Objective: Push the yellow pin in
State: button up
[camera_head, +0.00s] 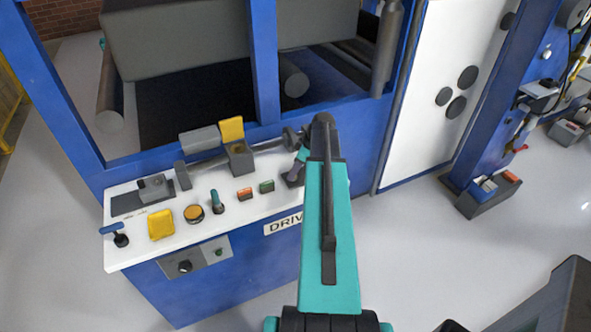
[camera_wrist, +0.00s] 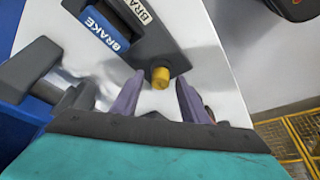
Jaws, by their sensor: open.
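The yellow pin (camera_wrist: 160,77) is a short round stub at the near end of a dark grey block (camera_wrist: 150,38) in the wrist view. My gripper (camera_wrist: 159,98) is open, with one purple-grey finger on each side of the picture line to the pin. The pin shows in the gap between the fingertips, a little beyond them; I cannot tell whether anything touches. In the head view my gripper (camera_head: 295,168) is at the right end of the white panel top, partly behind my teal arm. I cannot make out the pin there.
A blue lever marked BRAKE (camera_wrist: 105,27) sits in the block beside the pin. A shaft with a yellow-topped block (camera_head: 231,130) runs behind. Blue frame posts stand beyond.

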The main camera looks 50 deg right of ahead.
jog(key=shift+r, duration=0.1)
jog(key=b+v, duration=0.3)
jog(key=v, duration=1)
jog(key=shift+s+r, duration=0.2)
jog(key=shift+s, duration=0.05)
jog(key=shift+s, duration=0.1)
dwell(0.5)
